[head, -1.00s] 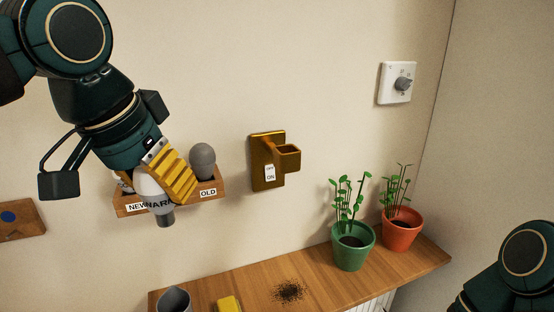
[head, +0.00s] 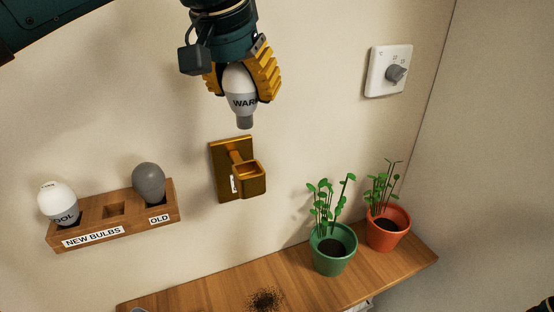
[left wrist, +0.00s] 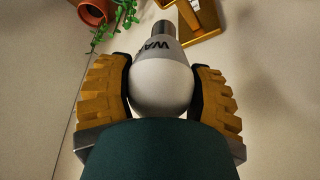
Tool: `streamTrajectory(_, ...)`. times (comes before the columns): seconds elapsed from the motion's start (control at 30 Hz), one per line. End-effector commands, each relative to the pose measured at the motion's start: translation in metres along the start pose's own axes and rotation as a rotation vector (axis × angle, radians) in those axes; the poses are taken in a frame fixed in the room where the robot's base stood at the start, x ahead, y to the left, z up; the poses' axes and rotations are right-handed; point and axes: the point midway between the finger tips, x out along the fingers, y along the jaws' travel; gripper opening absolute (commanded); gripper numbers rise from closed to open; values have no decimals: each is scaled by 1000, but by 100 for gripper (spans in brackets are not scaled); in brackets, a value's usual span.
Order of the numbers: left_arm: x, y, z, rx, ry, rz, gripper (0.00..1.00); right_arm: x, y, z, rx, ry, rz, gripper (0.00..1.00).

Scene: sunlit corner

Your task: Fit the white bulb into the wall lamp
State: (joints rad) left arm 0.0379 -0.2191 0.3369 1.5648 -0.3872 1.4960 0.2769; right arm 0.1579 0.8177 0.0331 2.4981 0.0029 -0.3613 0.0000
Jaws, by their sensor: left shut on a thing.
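My left gripper (head: 241,80) is shut on a white bulb (head: 241,92) marked "WAR…", its grey base pointing down. In the left wrist view the bulb (left wrist: 160,85) sits between both yellow fingers, with its base toward the lamp. The brass wall lamp (head: 231,172) has a square open socket (head: 250,176); the bulb's base is above it, apart from it. A second white bulb (head: 58,204), marked "…OOL", stands in the left hole of the wooden rack (head: 126,222).
A grey bulb (head: 149,183) stands in the rack's "OLD" end, and the middle hole is empty. A wooden shelf (head: 300,278) below holds a green pot (head: 333,250), an orange pot (head: 388,230) and dark crumbs (head: 265,300). A wall dial (head: 390,72) is upper right.

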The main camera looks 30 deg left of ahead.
Motion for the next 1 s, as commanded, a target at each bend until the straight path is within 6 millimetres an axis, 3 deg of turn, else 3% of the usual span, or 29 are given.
streamTrajectory(0.3,43,-1,18,-6,-1,-4,21,11,3,2,-1,-1,1,0)
streamTrajectory(0.7,84,-1,35,-6,0,-3,21,18,6,2,0,0,3,0)
streamTrajectory(1.0,91,-1,37,-6,2,-2,21,19,6,2,0,0,3,0)
